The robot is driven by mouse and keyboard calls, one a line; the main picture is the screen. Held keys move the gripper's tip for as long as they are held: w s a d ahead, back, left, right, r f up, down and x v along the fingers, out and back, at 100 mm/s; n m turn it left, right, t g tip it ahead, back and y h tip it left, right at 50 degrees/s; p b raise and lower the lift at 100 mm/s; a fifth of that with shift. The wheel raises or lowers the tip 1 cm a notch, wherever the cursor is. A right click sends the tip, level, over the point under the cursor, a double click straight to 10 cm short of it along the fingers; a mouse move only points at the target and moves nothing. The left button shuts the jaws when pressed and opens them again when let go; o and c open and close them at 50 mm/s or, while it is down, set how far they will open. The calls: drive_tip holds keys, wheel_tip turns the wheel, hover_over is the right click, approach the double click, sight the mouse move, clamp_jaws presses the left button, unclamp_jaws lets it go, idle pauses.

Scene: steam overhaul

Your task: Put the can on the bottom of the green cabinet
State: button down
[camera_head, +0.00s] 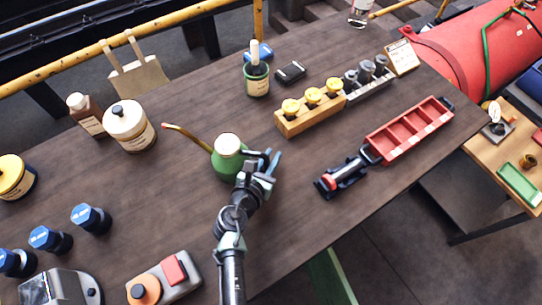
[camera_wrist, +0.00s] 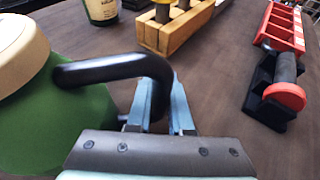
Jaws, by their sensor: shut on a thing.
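The can (camera_head: 228,158) is a green oil can with a cream top, a long brass spout pointing up-left and a black handle. In the wrist view its green body (camera_wrist: 60,125) fills the left side, and the black handle arches right between the fingers. My gripper (camera_head: 268,164) is shut on this handle; its fingers also show in the wrist view (camera_wrist: 160,102). The can is upright at the middle of the dark wooden table (camera_head: 330,120); I cannot tell whether its base touches the top.
A white jar (camera_head: 129,126) and brown bottle (camera_head: 87,114) stand left. A green tin (camera_head: 256,80) and wooden block with yellow-topped parts (camera_head: 310,108) stand behind. A red tray (camera_head: 409,130) and black-red tool (camera_head: 341,178) lie right. Blue-capped pieces (camera_head: 91,218) stand front left.

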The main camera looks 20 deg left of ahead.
drive_tip(key=c, duration=0.8)
unclamp_jaws()
drive_tip(key=shift+r, duration=0.15)
drive_tip(key=v, duration=1.2)
